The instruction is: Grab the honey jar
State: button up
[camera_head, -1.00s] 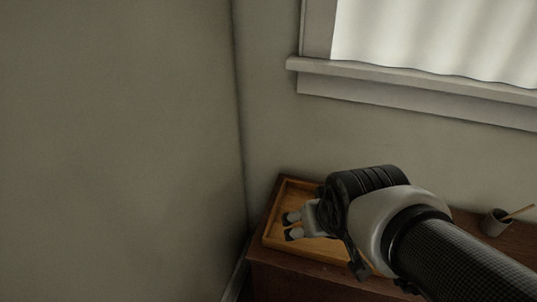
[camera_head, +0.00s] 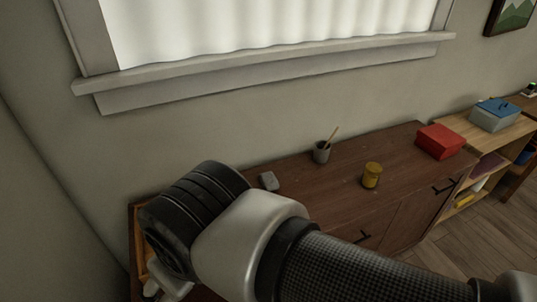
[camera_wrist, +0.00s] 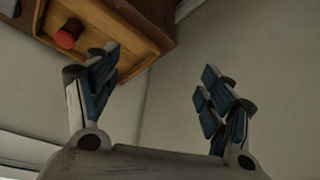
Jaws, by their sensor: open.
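A small yellow jar (camera_head: 371,175), which looks like the honey jar, stands upright on the dark wooden cabinet (camera_head: 300,185) in the head view. My gripper (camera_wrist: 160,75) is open and empty in the wrist view. In the head view my gripper is at the lower left, well to the left of the yellow jar, and its fingers are partly cut off. A wooden tray (camera_wrist: 130,27) holds a red round-topped item (camera_wrist: 68,34) in the wrist view. I cannot tell what that item is.
A grey cup with a stick (camera_head: 322,152) and a small grey block (camera_head: 269,181) are on the cabinet. A red box (camera_head: 440,141) stands right of the jar. A blue-lidded box (camera_head: 494,115) sits on the shelf beyond. The wall and windowsill (camera_head: 270,65) bound the back.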

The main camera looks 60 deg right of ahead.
aim_at(368, 181)
jog(key=z, duration=2.75)
jog(key=i+l+u, duration=0.3)
jog(key=i+l, duration=0.35)
jog(key=i+l+u, duration=0.25)
jog(key=i+l, duration=0.5)
jog(key=l, duration=0.1)
